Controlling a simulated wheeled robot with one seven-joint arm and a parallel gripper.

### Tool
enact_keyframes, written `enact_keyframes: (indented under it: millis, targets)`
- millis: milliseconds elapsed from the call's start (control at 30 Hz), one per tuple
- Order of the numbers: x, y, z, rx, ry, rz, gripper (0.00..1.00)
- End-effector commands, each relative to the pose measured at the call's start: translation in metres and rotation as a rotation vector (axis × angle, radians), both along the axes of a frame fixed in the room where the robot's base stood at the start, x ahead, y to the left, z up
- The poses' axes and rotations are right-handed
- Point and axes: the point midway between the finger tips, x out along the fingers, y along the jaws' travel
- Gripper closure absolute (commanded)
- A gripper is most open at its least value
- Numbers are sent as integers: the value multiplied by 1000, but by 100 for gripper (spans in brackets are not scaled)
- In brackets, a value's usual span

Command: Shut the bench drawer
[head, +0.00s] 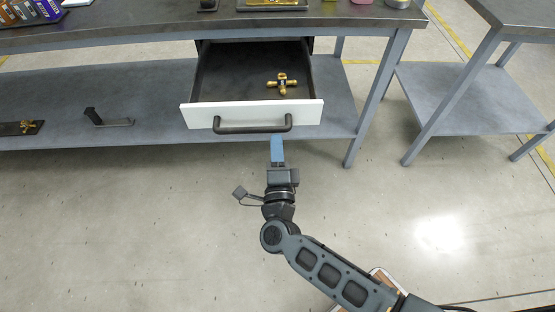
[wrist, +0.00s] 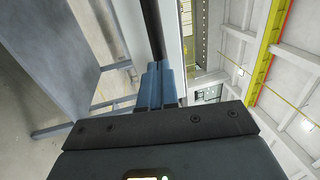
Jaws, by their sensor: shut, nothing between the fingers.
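The bench drawer (head: 252,115) is pulled out from under the worktop, with a white front panel and a black bar handle (head: 240,129). A brass cross-shaped fitting (head: 282,83) lies inside it. My gripper (head: 277,138), with blue fingers, is shut and empty just in front of the handle's right part. In the wrist view my fingertips (wrist: 158,68) point at the dark handle bar (wrist: 150,25), with the pale drawer front (wrist: 170,35) beside it. I cannot tell whether the fingertips touch the handle.
The grey workbench (head: 130,32) has a lower shelf (head: 60,95) holding a black bracket (head: 95,117) and a small dark plate with a brass piece (head: 22,128). A second table (head: 465,100) stands at the right.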

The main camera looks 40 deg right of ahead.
Motion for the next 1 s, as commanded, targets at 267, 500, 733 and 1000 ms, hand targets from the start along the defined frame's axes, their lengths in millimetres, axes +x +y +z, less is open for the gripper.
enact_keyframes:
  millis: [267,500,733,1000]
  targets:
    - [6,-5,1,0,0,0,100]
    - [6,-5,1,0,0,0,100]
    - [18,-14,0,-1,-2,-3,100]
    - [63,-47,-2,-2,-4,-4,100]
